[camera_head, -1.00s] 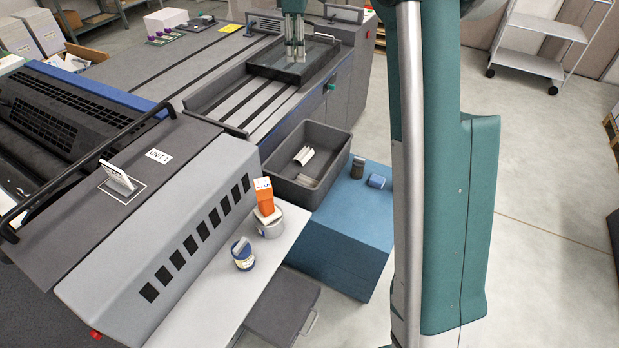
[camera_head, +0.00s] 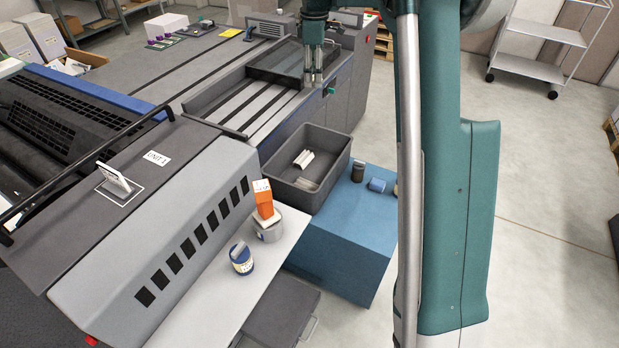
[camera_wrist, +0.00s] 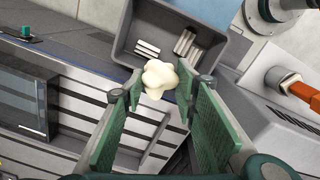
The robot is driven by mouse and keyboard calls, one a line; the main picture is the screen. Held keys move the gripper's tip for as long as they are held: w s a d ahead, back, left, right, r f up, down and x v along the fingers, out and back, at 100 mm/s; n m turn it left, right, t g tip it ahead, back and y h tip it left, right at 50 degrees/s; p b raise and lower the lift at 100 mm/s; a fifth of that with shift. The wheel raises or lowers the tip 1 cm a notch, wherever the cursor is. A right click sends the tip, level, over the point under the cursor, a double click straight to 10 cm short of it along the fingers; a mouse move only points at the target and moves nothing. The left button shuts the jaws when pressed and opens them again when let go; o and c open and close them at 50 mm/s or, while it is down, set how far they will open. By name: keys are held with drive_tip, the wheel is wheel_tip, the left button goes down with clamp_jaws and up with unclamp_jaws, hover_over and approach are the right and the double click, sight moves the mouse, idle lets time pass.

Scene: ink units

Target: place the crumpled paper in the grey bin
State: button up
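The crumpled paper (camera_wrist: 160,76) is a small cream-white ball between my fingertips in the wrist view. My gripper (camera_wrist: 160,88) has its green-padded fingers closed against the paper's two sides. In the head view my gripper (camera_head: 313,76) is over the right end of the long machine bed, behind the grey bin. I cannot make out the paper clearly there. The grey bin (camera_head: 333,180) is an open box standing in front of the machine, with pale paper pieces lying inside. In the wrist view the bin (camera_wrist: 165,18) lies beyond the paper.
A blue cabinet (camera_head: 345,245) with small containers on top stands right of the bin. The machine bed's raised edge lies between my gripper and the bin.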

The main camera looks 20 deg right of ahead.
hover_over(313, 173)
wheel_tip(313, 173, down, 35)
drive_tip(key=shift+w, duration=0.1)
drive_tip(key=shift+f+b, duration=0.7)
drive_tip(key=shift+f, duration=2.35)
drive_tip(key=shift+c, duration=0.2)
drive_tip(key=shift+f+b, duration=0.45)
drive_tip(key=shift+f, duration=1.4)
drive_tip(key=shift+f, duration=0.1)
drive_tip(key=o, duration=0.7)
drive_tip(key=shift+c, duration=0.2)
